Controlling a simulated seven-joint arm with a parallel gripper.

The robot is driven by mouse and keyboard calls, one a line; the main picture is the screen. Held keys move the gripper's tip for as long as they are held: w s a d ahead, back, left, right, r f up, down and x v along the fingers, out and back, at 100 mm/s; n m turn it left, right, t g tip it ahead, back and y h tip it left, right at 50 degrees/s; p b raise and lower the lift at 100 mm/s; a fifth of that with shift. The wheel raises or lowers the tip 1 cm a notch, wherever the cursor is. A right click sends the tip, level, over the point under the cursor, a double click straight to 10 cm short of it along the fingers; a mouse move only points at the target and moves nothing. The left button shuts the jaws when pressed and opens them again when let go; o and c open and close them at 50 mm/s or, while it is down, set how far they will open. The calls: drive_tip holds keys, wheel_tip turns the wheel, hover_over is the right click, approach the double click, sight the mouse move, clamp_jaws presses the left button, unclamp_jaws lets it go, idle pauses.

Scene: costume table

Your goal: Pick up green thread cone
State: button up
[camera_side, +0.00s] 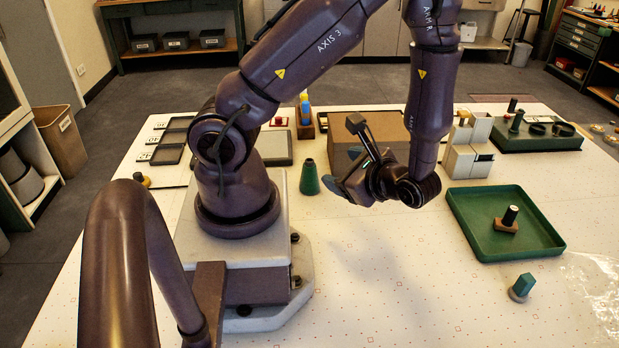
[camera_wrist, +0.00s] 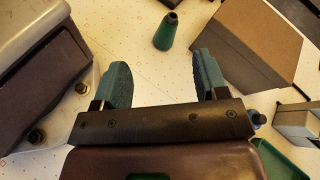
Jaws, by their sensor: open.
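The green thread cone (camera_side: 309,178) stands upright on the white table just right of my base, its narrow dark tip up. In the wrist view the cone (camera_wrist: 165,33) is beyond my fingertips, roughly centred between them and apart from both. My gripper (camera_side: 343,158) is above the table to the right of the cone, tilted, with its fingers pointing left. In the wrist view my gripper (camera_wrist: 162,68) is open, with blue-green finger pads wide apart and nothing between them.
A brown box (camera_side: 366,136) stands behind my gripper. A green tray (camera_side: 478,222) with a small dark-topped object (camera_side: 508,218) is to the right. A green faceted piece (camera_side: 522,285) lies in front of the tray. White-grey bins (camera_side: 459,160) stand behind it. The front middle of the table is clear.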

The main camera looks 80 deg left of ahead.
sight(311, 166)
drive_tip(key=s+a+f+m+t+y, duration=0.1)
drive_tip(key=f+m+y, duration=0.1)
drive_tip(key=s+a+f+m+t+y, duration=0.1)
drive_tip(key=f+m+y, duration=0.1)
drive_tip(key=f+m, duration=0.1)
drive_tip(key=s+a+f+m+t+y, duration=0.1)
drive_tip(key=f+m, duration=0.1)
drive_tip(key=shift+a+f+m+y, duration=0.25)
drive_tip(key=shift+f+m+y, duration=0.1)
drive_tip(key=shift+m+y, duration=0.05)
drive_tip(key=shift+s+a+f+m+t, duration=0.2)
drive_tip(key=shift+a+f+m+t, duration=0.1)
drive_tip(key=shift+f+m+t, duration=0.25)
drive_tip(key=a, duration=0.4)
drive_tip(key=s+a, duration=0.1)
drive_tip(key=a, duration=0.2)
drive_tip(key=shift+a, duration=0.1)
drive_tip(key=shift+s+a+f, duration=0.1)
drive_tip(key=shift+s+a, duration=0.1)
drive_tip(key=shift+a, duration=0.7)
drive_tip(key=shift+s+a+r, duration=0.1)
drive_tip(key=shift+s+a, duration=0.1)
drive_tip(key=shift+a, duration=0.7)
drive_tip(key=shift+s+a+f, duration=0.1)
drive_tip(key=shift+s+a, duration=0.1)
drive_tip(key=shift+a, duration=0.7)
drive_tip(key=shift+c, duration=0.3)
drive_tip(key=c, duration=1)
